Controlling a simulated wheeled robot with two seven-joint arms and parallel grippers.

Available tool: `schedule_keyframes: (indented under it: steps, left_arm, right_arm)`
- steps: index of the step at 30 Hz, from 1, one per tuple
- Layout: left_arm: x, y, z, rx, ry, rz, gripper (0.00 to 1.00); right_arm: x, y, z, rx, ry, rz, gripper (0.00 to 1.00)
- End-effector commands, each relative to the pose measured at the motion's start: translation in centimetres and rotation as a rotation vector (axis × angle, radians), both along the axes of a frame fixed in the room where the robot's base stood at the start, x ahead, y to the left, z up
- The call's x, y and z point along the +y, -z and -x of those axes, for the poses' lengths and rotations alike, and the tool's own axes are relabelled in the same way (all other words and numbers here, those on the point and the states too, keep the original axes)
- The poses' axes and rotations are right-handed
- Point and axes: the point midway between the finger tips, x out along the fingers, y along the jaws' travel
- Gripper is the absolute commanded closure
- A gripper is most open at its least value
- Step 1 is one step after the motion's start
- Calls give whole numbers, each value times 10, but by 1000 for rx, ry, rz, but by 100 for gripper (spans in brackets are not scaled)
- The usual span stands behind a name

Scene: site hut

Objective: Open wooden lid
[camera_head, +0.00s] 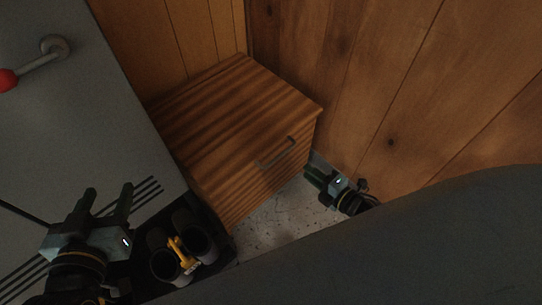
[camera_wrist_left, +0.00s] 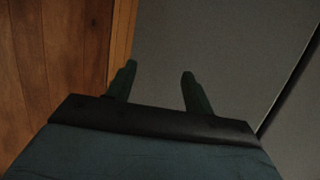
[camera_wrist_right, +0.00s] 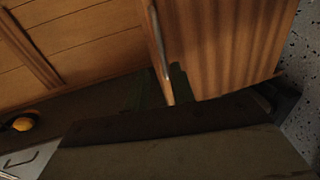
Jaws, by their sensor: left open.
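The wooden box (camera_head: 225,105) stands in the corner, its striped lid lying flat and closed. A metal bar handle (camera_head: 275,152) is on its front face below the top edge. It also shows in the right wrist view (camera_wrist_right: 158,45). My right gripper (camera_head: 312,175) is near the box's front right corner, right of the handle in the head view. In the right wrist view its fingers (camera_wrist_right: 160,90) are spread, with the handle bar between them in the picture; contact cannot be told. My left gripper (camera_head: 108,200) is open and empty, left of the box, before a grey surface.
A grey panel (camera_head: 70,110) with a red-tipped lever (camera_head: 35,62) is at the left. Dark boots (camera_head: 185,245) with a yellow item (camera_head: 180,252) stand in front of the box's left side. Wooden walls (camera_head: 400,80) close in behind and right. A patch of speckled floor (camera_head: 280,218) is clear.

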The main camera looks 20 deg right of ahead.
Motion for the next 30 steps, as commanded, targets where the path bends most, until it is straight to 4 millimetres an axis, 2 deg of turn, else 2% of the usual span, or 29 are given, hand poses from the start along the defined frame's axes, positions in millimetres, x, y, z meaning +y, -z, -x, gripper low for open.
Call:
schedule_keyframes:
  steps: [9, 19, 25, 30]
  left_arm:
    - [-12, -45, -10, -283, 21, 82, 48]
    - [-19, -97, -2, -596, 41, 181, 48]
    - [-19, -120, 9, -766, 47, 233, 48]
    - [-18, -127, 15, -862, 46, 258, 48]
  right_arm:
    - [13, 9, -36, 0, 1, -3, 75]
    - [25, 17, -71, 1, 2, -4, 75]
    - [32, 22, -93, 1, 3, -2, 75]
    - [38, 26, -109, 2, 2, -4, 75]
